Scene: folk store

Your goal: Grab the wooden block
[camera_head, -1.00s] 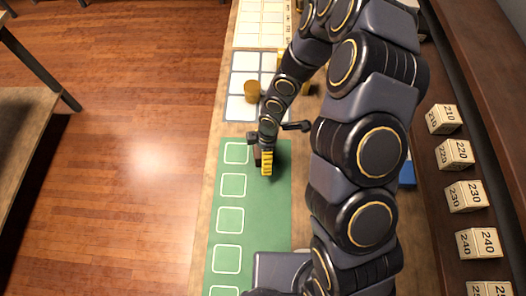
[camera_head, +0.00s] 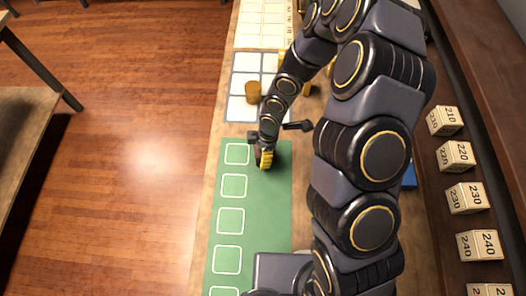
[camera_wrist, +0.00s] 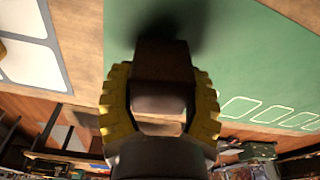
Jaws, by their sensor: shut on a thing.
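My gripper (camera_head: 266,158) is over the far end of the green mat (camera_head: 270,215) in the head view. In the wrist view its yellow toothed fingers (camera_wrist: 161,108) are shut on a brown wooden block (camera_wrist: 163,62), one finger on each side. The block stands out past the fingertips over the green mat, with a dark shadow beyond it. In the head view the fingers and wrist hide most of the block. I cannot tell whether it touches the mat.
A wooden cylinder (camera_head: 253,92) stands on a white gridded sheet (camera_head: 243,108) beyond the mat. Number blocks (camera_head: 465,198) line the right shelf. My arm covers much of the counter's right side. The mat's outlined squares (camera_head: 230,221) look empty.

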